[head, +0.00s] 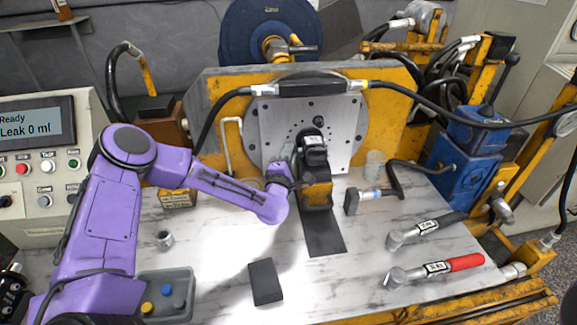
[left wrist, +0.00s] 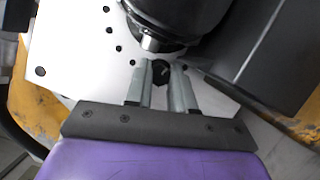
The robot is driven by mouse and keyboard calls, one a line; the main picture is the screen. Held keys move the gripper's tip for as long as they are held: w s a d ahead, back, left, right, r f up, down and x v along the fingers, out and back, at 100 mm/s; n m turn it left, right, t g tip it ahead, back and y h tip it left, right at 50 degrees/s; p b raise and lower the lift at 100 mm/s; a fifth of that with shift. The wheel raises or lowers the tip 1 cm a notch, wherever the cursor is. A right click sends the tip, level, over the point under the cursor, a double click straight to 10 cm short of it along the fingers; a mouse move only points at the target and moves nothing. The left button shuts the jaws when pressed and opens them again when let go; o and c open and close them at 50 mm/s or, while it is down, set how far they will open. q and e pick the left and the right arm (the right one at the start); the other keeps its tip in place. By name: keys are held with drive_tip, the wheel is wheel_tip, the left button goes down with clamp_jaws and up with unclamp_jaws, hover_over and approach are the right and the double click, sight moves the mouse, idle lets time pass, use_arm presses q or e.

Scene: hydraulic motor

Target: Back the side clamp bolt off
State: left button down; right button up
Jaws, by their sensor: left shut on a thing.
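The dark side clamp bolt (left wrist: 160,73) shows in the left wrist view, between the two grey fingers of my left gripper (left wrist: 164,80). The fingers are shut on it, in front of the pale mounting plate. In the head view my left gripper (head: 287,153) reaches to the left side of the black hydraulic motor (head: 313,150), and the bolt is hidden there. The motor sits on a yellow support in front of the plate (head: 345,125). It fills the upper part of the wrist view (left wrist: 180,15). My right gripper is not in view.
A black block (head: 265,282) and a grey parts tray (head: 180,308) are at the front. A hose arches over the motor.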

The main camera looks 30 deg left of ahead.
use_arm(q)
drive_tip(key=shift+f, duration=0.1)
drive_tip(key=c, duration=1)
unclamp_jaws()
drive_tip(key=shift+s, duration=0.1)
drive_tip(key=shift+o, duration=0.2)
drive_tip(key=b+v, duration=0.1)
drive_tip(key=v, duration=0.9)
drive_tip(key=shift+s+b, duration=0.25)
drive_tip(key=shift+b, duration=0.05)
drive_tip(key=shift+d, duration=0.1)
